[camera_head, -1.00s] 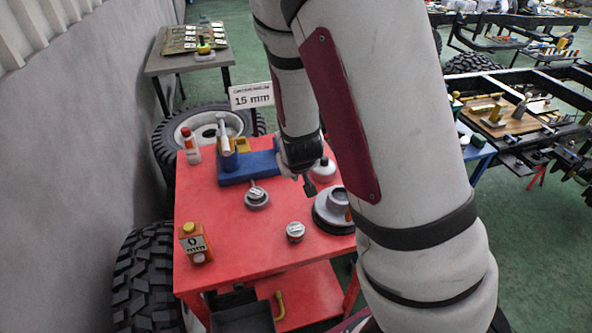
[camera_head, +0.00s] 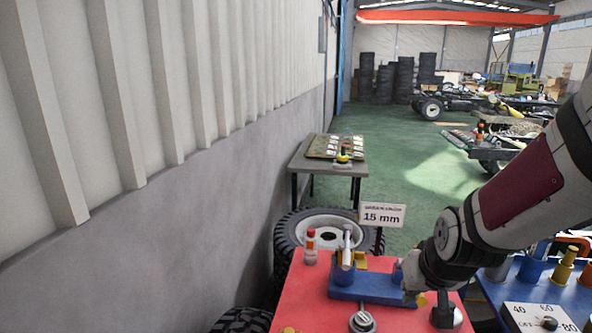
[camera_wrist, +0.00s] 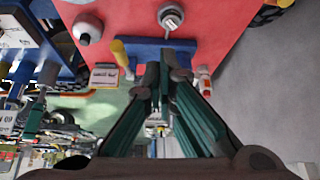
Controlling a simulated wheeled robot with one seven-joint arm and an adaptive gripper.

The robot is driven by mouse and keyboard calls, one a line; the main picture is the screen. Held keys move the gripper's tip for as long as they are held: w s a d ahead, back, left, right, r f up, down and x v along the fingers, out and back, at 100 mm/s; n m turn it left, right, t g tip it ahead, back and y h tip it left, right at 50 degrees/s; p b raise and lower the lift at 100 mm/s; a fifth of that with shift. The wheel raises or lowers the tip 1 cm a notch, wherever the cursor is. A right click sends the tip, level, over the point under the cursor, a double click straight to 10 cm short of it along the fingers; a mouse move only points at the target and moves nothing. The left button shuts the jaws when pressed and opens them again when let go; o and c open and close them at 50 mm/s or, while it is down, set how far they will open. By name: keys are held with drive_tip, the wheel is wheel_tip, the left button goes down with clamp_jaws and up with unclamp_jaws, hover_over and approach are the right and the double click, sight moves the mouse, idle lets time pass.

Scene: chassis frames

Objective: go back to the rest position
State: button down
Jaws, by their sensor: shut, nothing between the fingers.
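The blue block (camera_head: 372,287) on the table lies left of the gripper in the head view. In the wrist view the fingertips overlap the blue block (camera_wrist: 200,46).
A red-capped bottle (camera_head: 310,248) stands by the block. A round metal part (camera_head: 362,322) is in front. A 15 mm sign (camera_head: 382,216) and a tyre (camera_head: 285,240) are behind. A blue table (camera_head: 520,290) with tools stands right.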

drive_tip(key=s+a+r+n, duration=0.1)
drive_tip(key=s+a+r, duration=0.2)
drive_tip(key=s+r, duration=1.1)
drive_tip(key=s, duration=0.4)
drive_tip(key=shift+s+a+r, duration=0.15)
drive_tip(key=shift+s, duration=0.1)
drive_tip(key=shift+w, duration=0.1)
drive_tip(key=w+d+f+b, duration=0.1)
drive_tip(key=w+d+f, duration=0.2)
drive_tip(key=w, duration=0.7)
drive_tip(key=w+d+f+h+b, duration=0.1)
drive_tip(key=w+d+f, duration=0.3)
drive_tip(key=w, duration=0.6)
drive_tip(key=w+d+f+g+h+b, duration=0.1)
drive_tip(key=w+d+f+b, duration=0.2)
drive_tip(key=w, duration=0.8)
wheel_tip(320, 180, down, 3)
drive_tip(key=shift+d+r+m, duration=0.2)
drive_tip(key=shift+d+m, duration=0.1)
drive_tip(key=shift+w, duration=0.1)
